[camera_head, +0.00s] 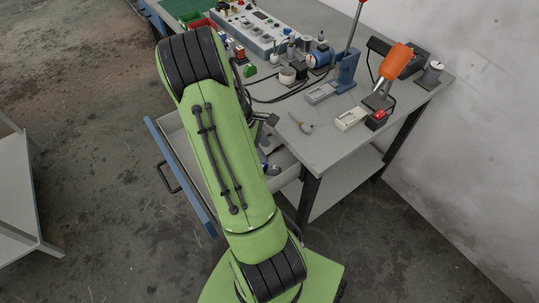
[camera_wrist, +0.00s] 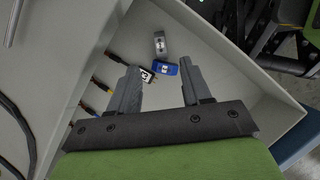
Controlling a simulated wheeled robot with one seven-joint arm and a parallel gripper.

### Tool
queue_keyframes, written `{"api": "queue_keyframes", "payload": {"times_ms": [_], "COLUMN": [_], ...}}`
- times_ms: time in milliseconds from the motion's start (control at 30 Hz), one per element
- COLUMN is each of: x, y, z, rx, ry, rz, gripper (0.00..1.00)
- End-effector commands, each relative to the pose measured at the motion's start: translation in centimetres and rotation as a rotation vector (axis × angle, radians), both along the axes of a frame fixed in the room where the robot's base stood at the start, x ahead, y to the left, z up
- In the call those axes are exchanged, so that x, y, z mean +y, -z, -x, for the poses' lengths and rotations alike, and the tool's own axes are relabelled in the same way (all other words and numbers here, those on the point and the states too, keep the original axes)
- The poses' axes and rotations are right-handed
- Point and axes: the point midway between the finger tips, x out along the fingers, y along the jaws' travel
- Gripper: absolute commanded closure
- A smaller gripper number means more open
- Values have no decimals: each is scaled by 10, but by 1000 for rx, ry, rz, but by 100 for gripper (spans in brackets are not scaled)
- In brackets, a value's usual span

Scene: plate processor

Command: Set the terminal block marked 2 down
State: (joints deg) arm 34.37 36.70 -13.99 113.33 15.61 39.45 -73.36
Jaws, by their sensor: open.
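In the wrist view, my gripper (camera_wrist: 160,66) is open above the inside of a pulled-out drawer (camera_wrist: 215,45). Three small blocks lie at the drawer's far end: a grey one (camera_wrist: 160,43), a blue one (camera_wrist: 165,68) and a black one with a white marked face (camera_wrist: 147,76). The blue and black blocks appear between or just beyond my fingertips, and nothing is visibly held. The marks are too small to tell which block is the terminal block marked 2. In the head view my green arm hides most of the gripper and part of the drawer (camera_head: 172,128).
Several screwdriver-like tools with coloured ends (camera_wrist: 102,83) lie along the drawer's left side in the wrist view. The workbench (camera_head: 325,140) above carries a control panel (camera_head: 250,25), a blue lever press (camera_head: 346,72) and an orange-handled tool (camera_head: 394,62). Drawer walls surround my gripper.

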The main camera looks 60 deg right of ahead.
Motion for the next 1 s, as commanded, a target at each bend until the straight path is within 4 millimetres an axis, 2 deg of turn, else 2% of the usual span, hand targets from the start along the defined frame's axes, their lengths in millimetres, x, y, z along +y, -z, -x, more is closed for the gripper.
{"api": "queue_keyframes", "payload": {"times_ms": [33, 100, 367, 467, 567, 600, 733, 800, 900, 1000], "x": [1, 2, 5, 26, 70, 91, 165, 206, 255, 286], "y": [-8, -12, -17, -43, -87, -105, -159, -182, -205, -215], "z": [-3, -5, -9, -28, -53, -59, -63, -52, -27, -1], "rx": [0, 0, -13, -94, -239, -301, -503, -607, -735, -820], "ry": [-1, -1, 1, 22, 64, 82, 141, 170, 212, 251], "rz": [0, 0, 3, 29, 56, 60, 42, 12, -46, -101], "gripper": [52, 52, 52, 52, 52, 52, 52, 52, 52, 52]}}
